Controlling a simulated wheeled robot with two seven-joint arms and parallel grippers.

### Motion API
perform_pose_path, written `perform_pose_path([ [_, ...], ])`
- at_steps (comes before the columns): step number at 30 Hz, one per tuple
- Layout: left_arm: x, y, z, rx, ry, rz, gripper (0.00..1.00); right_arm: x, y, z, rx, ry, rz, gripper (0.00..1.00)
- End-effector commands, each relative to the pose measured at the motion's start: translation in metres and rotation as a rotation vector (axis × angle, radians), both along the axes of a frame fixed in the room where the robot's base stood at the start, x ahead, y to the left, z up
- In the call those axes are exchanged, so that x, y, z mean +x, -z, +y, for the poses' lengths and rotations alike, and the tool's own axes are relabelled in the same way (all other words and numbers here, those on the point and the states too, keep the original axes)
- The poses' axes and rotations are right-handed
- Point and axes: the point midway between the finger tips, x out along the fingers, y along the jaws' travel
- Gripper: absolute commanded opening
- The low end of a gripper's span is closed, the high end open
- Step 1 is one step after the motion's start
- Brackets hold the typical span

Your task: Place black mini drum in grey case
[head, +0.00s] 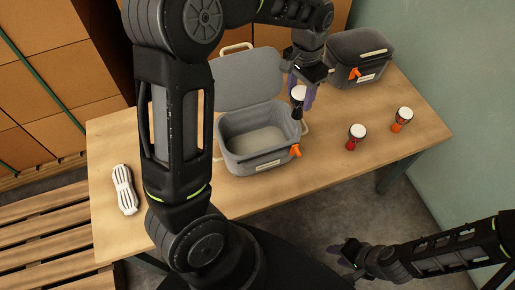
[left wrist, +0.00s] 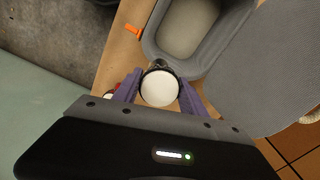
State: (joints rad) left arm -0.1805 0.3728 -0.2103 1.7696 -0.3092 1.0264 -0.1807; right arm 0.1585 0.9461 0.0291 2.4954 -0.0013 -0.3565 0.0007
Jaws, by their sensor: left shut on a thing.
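The black mini drum (head: 298,99) has a white head and is upright between the fingers of my left gripper (head: 302,95), which is shut on it. It also shows in the left wrist view (left wrist: 160,86), seen from above. The grey case (head: 238,160) stands open and empty on the table, with its lid (head: 249,78) tilted back. The held drum is beside the case's right rim, above the table. My right gripper (head: 347,253) is low at the right, in front of the table; its fingers are too dark to judge.
A closed dark case (head: 359,58) stands at the back right. A white object (head: 124,189) lies at the left. An orange latch (head: 295,151) juts from the grey case.

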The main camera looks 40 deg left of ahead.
Motion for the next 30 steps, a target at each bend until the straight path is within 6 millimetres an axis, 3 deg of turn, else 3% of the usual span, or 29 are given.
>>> perform_pose_path([
  [1, -0.008, 0.011, 0.013, -0.003, 0.080, 0.000, 0.08, 0.000, 0.011, 0.000, 0.000, 0.000, 0.000, 0.36],
  [9, -0.060, 0.042, 0.073, -0.005, 0.709, -0.011, 0.08, 0.000, 0.041, 0.000, 0.000, -0.001, -0.001, 0.36],
  [15, -0.089, 0.056, 0.098, 0.004, 1.055, -0.012, 0.08, 0.000, 0.054, 0.000, -0.001, 0.000, -0.002, 0.36],
  [21, -0.099, 0.058, 0.104, 0.009, 1.175, -0.010, 0.08, 0.000, 0.055, 0.000, -0.001, -0.001, -0.002, 0.36],
  [30, -0.098, 0.059, 0.104, 0.008, 1.177, -0.010, 0.08, 0.001, 0.055, 0.000, -0.001, 0.000, -0.002, 0.36],
])
